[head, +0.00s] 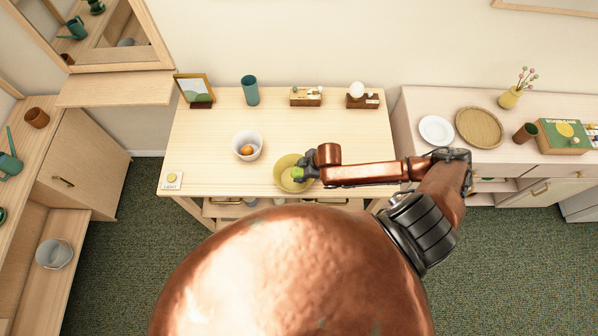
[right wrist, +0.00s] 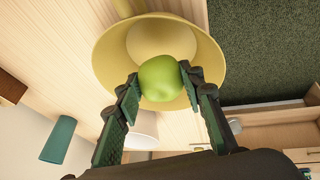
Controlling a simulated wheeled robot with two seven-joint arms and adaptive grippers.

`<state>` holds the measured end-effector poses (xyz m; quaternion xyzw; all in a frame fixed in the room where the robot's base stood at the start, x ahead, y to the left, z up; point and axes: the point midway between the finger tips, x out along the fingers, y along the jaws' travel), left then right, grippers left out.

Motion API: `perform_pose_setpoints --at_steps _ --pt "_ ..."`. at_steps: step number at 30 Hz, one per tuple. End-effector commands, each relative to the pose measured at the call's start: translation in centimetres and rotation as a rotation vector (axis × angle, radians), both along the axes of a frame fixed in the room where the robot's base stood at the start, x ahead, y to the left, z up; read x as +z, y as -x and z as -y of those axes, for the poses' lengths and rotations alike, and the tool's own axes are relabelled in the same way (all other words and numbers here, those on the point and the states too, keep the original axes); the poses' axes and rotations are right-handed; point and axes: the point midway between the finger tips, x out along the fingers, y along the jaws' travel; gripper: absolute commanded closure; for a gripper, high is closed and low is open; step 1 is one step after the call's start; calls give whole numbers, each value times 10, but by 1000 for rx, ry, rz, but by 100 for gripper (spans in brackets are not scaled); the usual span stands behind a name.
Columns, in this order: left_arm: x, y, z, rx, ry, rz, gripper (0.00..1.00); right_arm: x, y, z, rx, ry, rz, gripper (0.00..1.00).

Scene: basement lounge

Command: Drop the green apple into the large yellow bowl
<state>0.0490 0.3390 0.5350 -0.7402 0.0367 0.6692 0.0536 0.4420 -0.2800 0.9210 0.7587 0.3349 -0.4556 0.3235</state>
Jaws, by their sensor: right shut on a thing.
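The green apple (right wrist: 161,78) is held between the two fingers of my right gripper (right wrist: 160,84), which is shut on it. In the head view the apple (head: 297,173) shows at the tip of my right gripper (head: 301,172). The large yellow bowl (head: 284,181) stands on the wooden table near its front edge. In the right wrist view the apple is in front of the bowl's opening (right wrist: 108,62), over its near part. I cannot tell how high the apple is above the bowl's bottom. My left gripper is not in view.
A white bowl (head: 236,150) with an orange fruit (head: 247,150) stands left of the yellow bowl. A teal cup (head: 250,90), a picture frame (head: 196,89) and small wooden boxes (head: 305,97) line the table's back. The table's middle (head: 310,130) is clear.

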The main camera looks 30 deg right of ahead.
Motion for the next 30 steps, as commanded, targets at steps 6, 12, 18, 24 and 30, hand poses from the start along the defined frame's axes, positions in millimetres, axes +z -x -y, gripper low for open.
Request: perform_pose_setpoints --at_steps 6,12,18,24,30 --pt "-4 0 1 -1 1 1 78 -3 -1 0 0 0 1 89" --pt "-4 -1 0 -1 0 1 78 -3 -1 0 0 0 1 59" --pt "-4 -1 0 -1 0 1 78 -3 0 0 0 0 1 45" --pt "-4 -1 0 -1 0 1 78 -3 0 0 0 0 1 44" --pt "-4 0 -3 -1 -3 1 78 3 3 2 0 0 0 44"
